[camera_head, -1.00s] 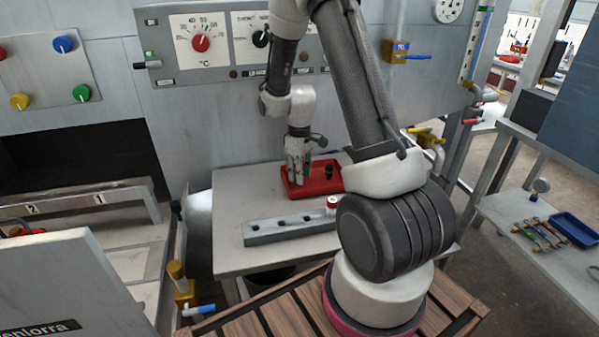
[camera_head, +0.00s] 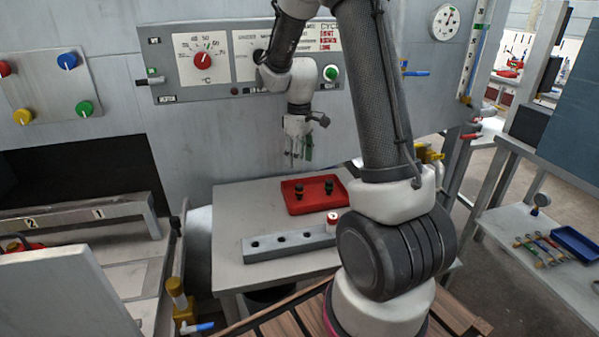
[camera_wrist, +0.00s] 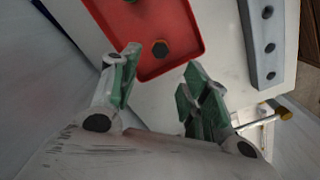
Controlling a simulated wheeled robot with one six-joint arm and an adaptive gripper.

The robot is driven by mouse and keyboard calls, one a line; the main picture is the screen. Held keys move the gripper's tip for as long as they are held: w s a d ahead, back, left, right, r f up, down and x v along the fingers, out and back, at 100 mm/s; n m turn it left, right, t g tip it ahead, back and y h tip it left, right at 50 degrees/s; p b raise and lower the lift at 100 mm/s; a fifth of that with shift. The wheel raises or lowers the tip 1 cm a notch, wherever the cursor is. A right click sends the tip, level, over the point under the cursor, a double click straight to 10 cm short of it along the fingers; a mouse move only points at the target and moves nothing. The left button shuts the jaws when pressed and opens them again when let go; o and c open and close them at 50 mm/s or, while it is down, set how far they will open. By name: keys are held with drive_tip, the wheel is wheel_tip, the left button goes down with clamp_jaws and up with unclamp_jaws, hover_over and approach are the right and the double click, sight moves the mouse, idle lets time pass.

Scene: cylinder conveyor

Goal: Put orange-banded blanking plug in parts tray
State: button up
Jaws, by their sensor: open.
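The red parts tray (camera_head: 339,200) lies on the table below my gripper (camera_head: 299,152). Two dark plugs stand in it: a left plug (camera_head: 299,190), which seems to have an orange band, and a right dark plug (camera_head: 329,187). My gripper hangs above the tray's back part, open and empty, clear of both plugs. In the wrist view the tray (camera_wrist: 186,22) lies beyond the green-padded fingers, with one dark plug (camera_wrist: 160,48) near its edge; a second is cut off at the top.
A grey block with a row of holes (camera_head: 262,257) lies in front of the tray; its visible holes look empty. A white and red piece (camera_head: 332,222) is at its right end. The control panel (camera_head: 215,92) is behind my arm. The table's left front is clear.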

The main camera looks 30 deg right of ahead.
drive_tip(key=s+a+r+m+t, duration=0.2)
drive_tip(key=s+r, duration=0.7)
drive_tip(key=s+a+r+m+t, duration=0.1)
drive_tip(key=s+a+r+m, duration=0.1)
drive_tip(key=s+r, duration=0.6)
drive_tip(key=s+m+t, duration=0.1)
drive_tip(key=s, duration=0.7)
drive_tip(key=shift+a+r+m, duration=0.3)
drive_tip(key=shift+r+m, duration=0.1)
